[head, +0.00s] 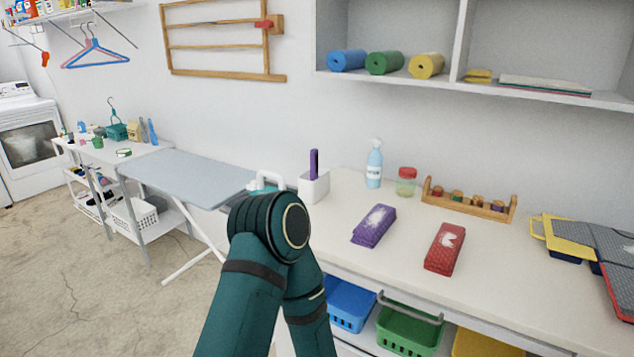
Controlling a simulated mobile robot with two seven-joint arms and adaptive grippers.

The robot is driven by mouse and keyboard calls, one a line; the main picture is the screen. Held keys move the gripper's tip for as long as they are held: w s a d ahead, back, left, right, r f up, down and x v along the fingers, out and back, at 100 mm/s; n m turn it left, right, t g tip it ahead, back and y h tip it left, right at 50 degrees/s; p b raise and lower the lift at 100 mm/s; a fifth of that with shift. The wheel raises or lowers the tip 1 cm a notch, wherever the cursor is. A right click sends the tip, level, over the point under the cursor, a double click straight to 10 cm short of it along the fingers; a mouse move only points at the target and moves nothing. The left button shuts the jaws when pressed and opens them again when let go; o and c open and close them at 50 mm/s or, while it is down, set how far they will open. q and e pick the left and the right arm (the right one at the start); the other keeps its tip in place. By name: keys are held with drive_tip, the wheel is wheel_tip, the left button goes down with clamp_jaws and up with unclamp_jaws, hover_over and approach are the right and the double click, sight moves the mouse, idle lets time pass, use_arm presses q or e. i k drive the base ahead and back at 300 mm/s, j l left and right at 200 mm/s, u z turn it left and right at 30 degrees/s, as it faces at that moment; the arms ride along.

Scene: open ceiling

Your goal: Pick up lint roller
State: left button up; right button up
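No object in the head view is clearly recognisable as a lint roller. A purple upright stick or handle (314,163) stands in a white holder (314,187) at the back left of the counter; I cannot tell whether it is the lint roller. One of my teal arms rises from the bottom of the view, and its bent joint hides part of the counter's left end and of the ironing board. Neither gripper shows.
The white counter (380,270) holds a purple bundle (374,226), a red bundle (444,248), a spray bottle (375,165), a red-lidded jar (406,181) and a wooden spool rack (468,201). An ironing board (195,172) stands left. A shelf (470,85) overhangs the counter.

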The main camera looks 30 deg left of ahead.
sight(314, 153)
drive_tip(key=j+z, duration=0.15)
drive_tip(key=z, duration=0.25)
drive_tip(key=j+z, duration=0.2)
drive_tip(key=z, duration=0.2)
drive_tip(key=j+z, duration=0.2)
drive_tip(key=z, duration=0.25)
drive_tip(key=k+j+z, duration=0.15)
drive_tip(key=j, duration=0.15)
drive_tip(key=j+z, duration=0.2)
drive_tip(key=k+j+z, duration=0.15)
drive_tip(key=j, duration=0.25)
drive_tip(key=k+j+z, duration=0.15)
drive_tip(key=j, duration=0.3)
drive_tip(key=k+j+z, duration=0.2)
drive_tip(key=k+j, duration=0.4)
drive_tip(key=j, duration=0.2)
drive_tip(key=k+j+z, duration=0.1)
drive_tip(key=k+j, duration=0.35)
drive_tip(key=j, duration=0.2)
drive_tip(key=k+j, duration=0.45)
drive_tip(key=j+z, duration=0.05)
drive_tip(key=j, duration=0.05)
